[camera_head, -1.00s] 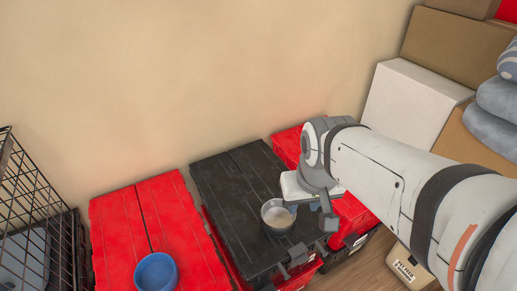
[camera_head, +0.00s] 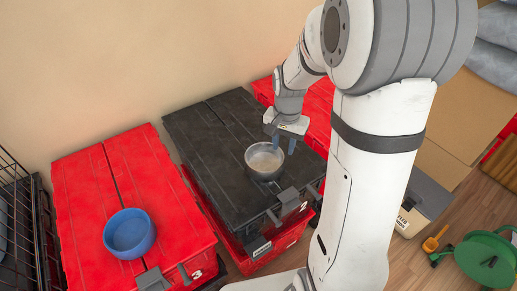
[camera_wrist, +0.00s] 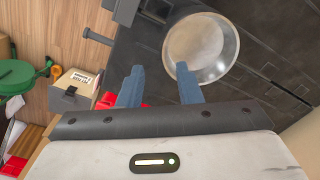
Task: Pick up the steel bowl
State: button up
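The steel bowl (camera_head: 264,158) sits upright on the black lid (camera_head: 215,150) of the middle tote, near its right side. In the wrist view the bowl (camera_wrist: 200,48) is at the upper right, open side facing me, and looks empty. My gripper (camera_head: 284,145) is just beside and above the bowl's right rim in the head view. In the wrist view my gripper (camera_wrist: 158,77) has its two blue fingers spread with nothing between them. The right finger's tip overlaps the bowl's near rim in the picture; I cannot tell whether they touch.
A blue bowl (camera_head: 130,234) stands on the red-lidded tote (camera_head: 78,200) to the left. Another red-lidded tote (camera_head: 318,98) is to the right. A wire cage (camera_head: 20,215) is at the far left. A green reel (camera_head: 487,257) lies on the floor at right.

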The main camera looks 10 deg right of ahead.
jog(key=b, duration=0.1)
send_over(281, 162)
jog(key=shift+m, duration=0.4)
jog(key=f, duration=0.5)
jog(key=shift+s, duration=0.4)
jog(key=f, duration=0.2)
jog(key=f+b, duration=0.1)
jog(key=f, duration=0.1)
jog(key=w+f, duration=0.1)
jog(key=f, duration=0.1)
jog(key=shift+b, duration=0.3)
jog(key=shift+r, duration=0.1)
jog(key=shift+s, duration=0.1)
jog(key=shift+c, duration=0.3)
grip_shut()
